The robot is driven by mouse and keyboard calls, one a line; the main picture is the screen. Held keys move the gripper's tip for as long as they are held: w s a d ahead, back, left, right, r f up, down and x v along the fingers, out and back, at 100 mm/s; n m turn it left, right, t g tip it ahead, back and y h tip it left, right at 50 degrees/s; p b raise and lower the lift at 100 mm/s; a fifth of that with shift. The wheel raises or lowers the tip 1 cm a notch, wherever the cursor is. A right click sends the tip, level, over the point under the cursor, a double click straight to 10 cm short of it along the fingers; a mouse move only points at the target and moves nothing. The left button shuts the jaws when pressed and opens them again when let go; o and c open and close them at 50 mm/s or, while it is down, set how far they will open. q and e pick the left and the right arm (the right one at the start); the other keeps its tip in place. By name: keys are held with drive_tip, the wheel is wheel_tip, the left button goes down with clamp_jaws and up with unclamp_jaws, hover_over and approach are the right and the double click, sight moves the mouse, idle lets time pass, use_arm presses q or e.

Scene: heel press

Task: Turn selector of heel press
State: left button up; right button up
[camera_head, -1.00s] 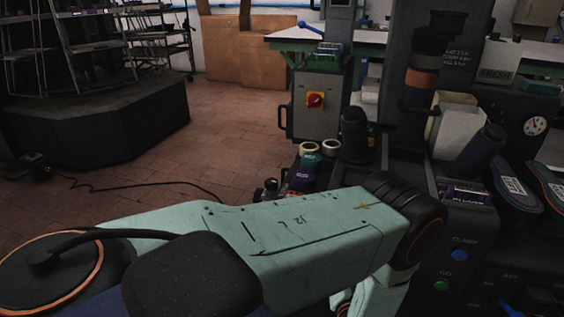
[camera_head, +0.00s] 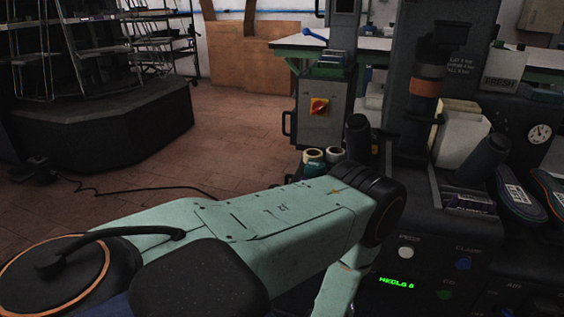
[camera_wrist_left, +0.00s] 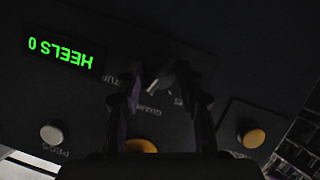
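The selector (camera_wrist_left: 157,76) of the heel press is a dark knob with a pale pointer line in the left wrist view, on a dark panel with partly hidden "SETUP" and "GUARD" labels. My left gripper (camera_wrist_left: 160,82) has its two fingers apart, one on each side of the knob. Shadow hides whether they touch it. The heel press (camera_head: 490,85) stands at the right in the head view. There my mint left arm crosses in front of it, and its gripper is out of sight. My right gripper is in neither view.
A green "HEELS 0" display (camera_wrist_left: 62,52) and a white PEGS button (camera_wrist_left: 51,134) are on the panel, with a yellowish button (camera_wrist_left: 252,138) at right. The head view shows a blue CLAMP button (camera_head: 463,263) and a grey cabinet with a red switch (camera_head: 319,106).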

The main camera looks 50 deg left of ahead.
use_arm(q)
drive_tip(key=s+d+r+m+g+h+p, duration=0.1)
drive_tip(key=s+d+r+m+g+p, duration=0.1)
drive_tip(key=s, duration=0.7)
drive_tip(key=s+d+r+m+g+h+p, duration=0.2)
drive_tip(key=s+d+r+g+p, duration=0.1)
drive_tip(key=s, duration=0.6)
drive_tip(key=s+d+r+m+g+h+p, duration=0.2)
drive_tip(key=s+r+m+g+p, duration=0.1)
drive_tip(key=s, duration=0.7)
drive_tip(key=r+g+p, duration=0.1)
drive_tip(key=g+p, duration=0.1)
drive_tip(key=g, duration=0.1)
drive_tip(key=shift+d, duration=0.4)
drive_tip(key=shift+f, duration=0.1)
